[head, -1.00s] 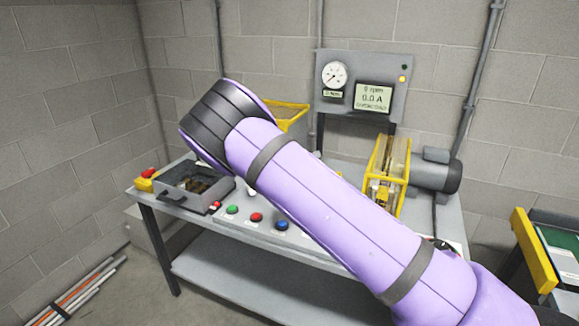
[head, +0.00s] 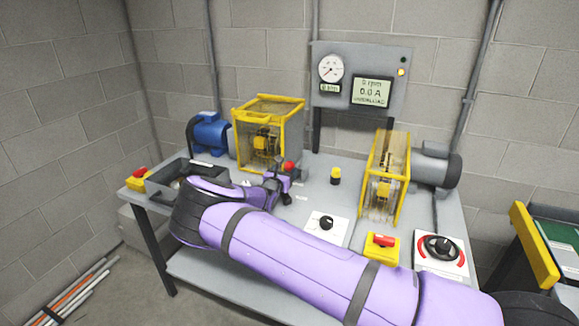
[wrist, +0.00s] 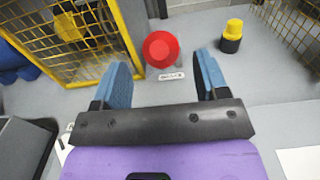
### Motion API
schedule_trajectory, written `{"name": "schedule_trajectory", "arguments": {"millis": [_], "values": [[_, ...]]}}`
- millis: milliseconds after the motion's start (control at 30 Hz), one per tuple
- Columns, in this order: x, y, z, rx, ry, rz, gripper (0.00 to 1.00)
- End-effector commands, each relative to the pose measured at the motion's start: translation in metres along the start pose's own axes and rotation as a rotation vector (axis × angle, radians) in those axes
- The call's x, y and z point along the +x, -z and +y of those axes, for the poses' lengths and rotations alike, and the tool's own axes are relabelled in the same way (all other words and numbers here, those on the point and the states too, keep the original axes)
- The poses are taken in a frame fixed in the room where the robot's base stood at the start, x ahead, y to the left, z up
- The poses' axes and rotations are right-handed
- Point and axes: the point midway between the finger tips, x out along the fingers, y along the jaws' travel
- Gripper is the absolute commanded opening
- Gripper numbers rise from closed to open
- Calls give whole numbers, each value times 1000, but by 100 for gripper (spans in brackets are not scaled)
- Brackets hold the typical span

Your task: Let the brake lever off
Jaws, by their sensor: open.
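The brake lever's round red knob (head: 290,167) shows on the bench just right of the left yellow guard cage. In the wrist view the red knob (wrist: 160,48) lies ahead of my fingers, centred between them, with a small label plate beside it. Its stem is mostly hidden. My gripper (wrist: 163,75) is open, with a blue-padded finger on each side and nothing held. In the head view my gripper (head: 280,182) is close to the knob, partly covered by its own body. I cannot tell whether a finger touches the lever.
A yellow guard cage (head: 268,133) with a blue motor (head: 209,134) stands behind left. Another yellow cage (head: 386,178) and a grey motor (head: 436,166) are at right. A yellow-capped post (head: 336,175) stands right of the knob. A gauge panel (head: 360,85) is at the back.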

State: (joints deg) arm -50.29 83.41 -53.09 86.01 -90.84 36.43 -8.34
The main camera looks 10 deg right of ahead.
Motion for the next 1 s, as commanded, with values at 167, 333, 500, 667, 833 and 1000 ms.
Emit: {"name": "schedule_trajectory", "arguments": {"millis": [167, 333, 500, 667, 833, 1000], "values": [[29, 0, 0, 0, 1, 0, 67], [45, 0, 0, 1, 1, 1, 67], [51, 0, 0, 1, 0, 1, 67], [51, 0, 0, 1, 0, 1, 67], [51, 0, 0, 1, 1, 1, 42], [50, 0, 0, 1, 1, 1, 3]]}}
